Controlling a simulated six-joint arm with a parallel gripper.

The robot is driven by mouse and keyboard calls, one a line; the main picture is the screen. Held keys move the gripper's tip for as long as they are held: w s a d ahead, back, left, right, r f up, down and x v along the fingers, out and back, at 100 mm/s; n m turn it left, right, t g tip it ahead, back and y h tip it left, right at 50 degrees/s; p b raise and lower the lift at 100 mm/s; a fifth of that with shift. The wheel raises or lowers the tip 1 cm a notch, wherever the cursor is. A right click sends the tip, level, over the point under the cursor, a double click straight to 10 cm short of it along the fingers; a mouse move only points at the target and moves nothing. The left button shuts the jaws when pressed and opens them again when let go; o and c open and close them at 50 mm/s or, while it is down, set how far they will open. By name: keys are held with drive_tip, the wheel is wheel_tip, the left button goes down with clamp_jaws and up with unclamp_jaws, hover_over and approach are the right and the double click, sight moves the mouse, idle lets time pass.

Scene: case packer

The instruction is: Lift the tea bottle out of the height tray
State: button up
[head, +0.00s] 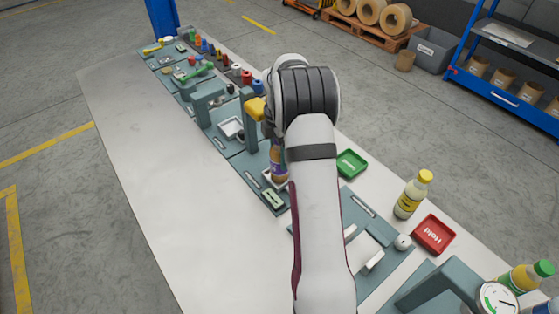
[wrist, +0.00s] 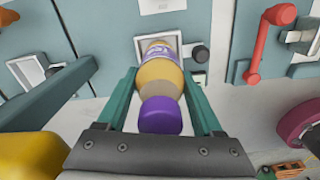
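The tea bottle, amber with a purple label (head: 278,168), stands at the height tray, a small white-rimmed tray (head: 266,178). In the wrist view the bottle (wrist: 159,75) points its purple cap toward the camera, with its base at the white-rimmed tray (wrist: 141,46). My gripper (wrist: 160,80) is around the bottle, one green finger close along each side. I cannot tell whether both fingers press on it. In the head view my arm hides the fingers and much of the bottle.
A yellow-topped post (head: 256,112) stands close to my gripper. A green tray (head: 351,163), a yellow-capped bottle (head: 412,194) and a red "Hold" tray (head: 433,234) are to the right. The left side of the table (head: 170,180) is clear.

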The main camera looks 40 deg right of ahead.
clamp_jaws()
drive_tip(key=shift+r, duration=0.1)
